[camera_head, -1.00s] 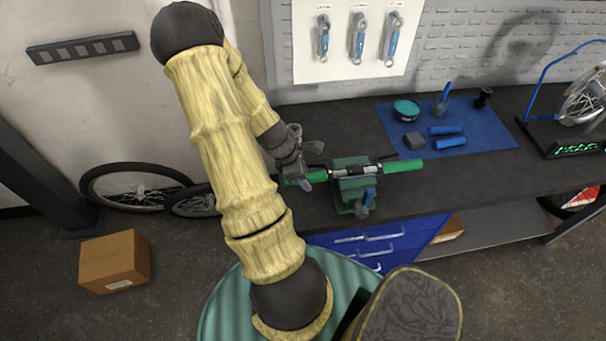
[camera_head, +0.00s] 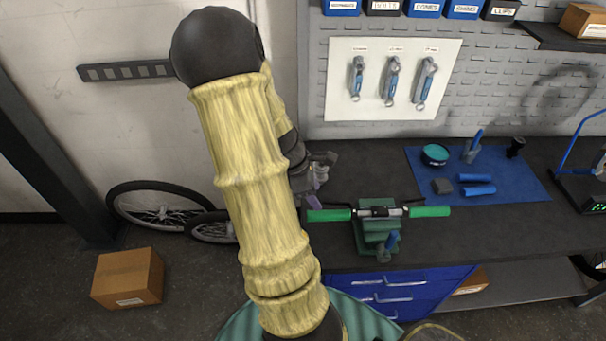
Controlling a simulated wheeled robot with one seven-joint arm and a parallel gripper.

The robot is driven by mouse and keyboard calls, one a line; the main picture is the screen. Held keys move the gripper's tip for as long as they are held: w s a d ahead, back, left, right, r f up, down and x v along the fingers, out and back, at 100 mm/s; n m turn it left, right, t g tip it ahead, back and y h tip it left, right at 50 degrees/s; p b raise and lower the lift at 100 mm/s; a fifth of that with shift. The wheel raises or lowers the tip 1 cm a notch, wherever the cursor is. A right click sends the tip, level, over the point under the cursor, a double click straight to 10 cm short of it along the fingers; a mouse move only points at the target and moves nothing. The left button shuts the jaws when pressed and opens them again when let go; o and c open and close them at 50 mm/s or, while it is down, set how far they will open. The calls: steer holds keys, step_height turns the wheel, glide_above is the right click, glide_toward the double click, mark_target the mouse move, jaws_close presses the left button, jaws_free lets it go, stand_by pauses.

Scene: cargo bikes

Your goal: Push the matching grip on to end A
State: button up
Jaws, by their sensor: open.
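A handlebar (camera_head: 392,212) is held in a green clamp (camera_head: 376,238) at the bench's front edge. A green grip (camera_head: 328,215) covers its left end and another green grip (camera_head: 430,211) covers its right end. I cannot read which end is A. My gripper (camera_head: 317,190) is open, just above and left of the left green grip, and looks apart from it; my arm hides part of it. Two blue grips, an upper one (camera_head: 476,178) and a lower one (camera_head: 479,190), lie on the blue mat (camera_head: 525,185) at the right.
On the mat also stand a teal tin (camera_head: 434,154), a grey block (camera_head: 442,186) and a blue-handled brush (camera_head: 473,148). A black cup (camera_head: 515,147) stands behind. A wheel stand (camera_head: 585,175) is at far right. A cardboard box (camera_head: 128,278) and wheels (camera_head: 160,207) are on the floor.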

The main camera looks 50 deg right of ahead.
steer(key=v, duration=0.7)
steer(key=shift+a+r, duration=0.15)
steer(key=shift+r, duration=0.15)
steer(key=shift+w+a, duration=0.1)
steer(key=shift+w, duration=0.05)
steer(key=w+a+m+t+y, duration=0.1)
steer(key=w+a+m+t, duration=0.2)
steer(key=a, duration=1.1)
steer(key=w+a+m+t+y, duration=0.1)
steer(key=w+a+m+t, duration=0.2)
steer(key=a, duration=1.1)
steer(key=shift+a+m+y, duration=0.25)
steer(key=shift+m+y, duration=0.15)
steer(key=shift+m, duration=0.6)
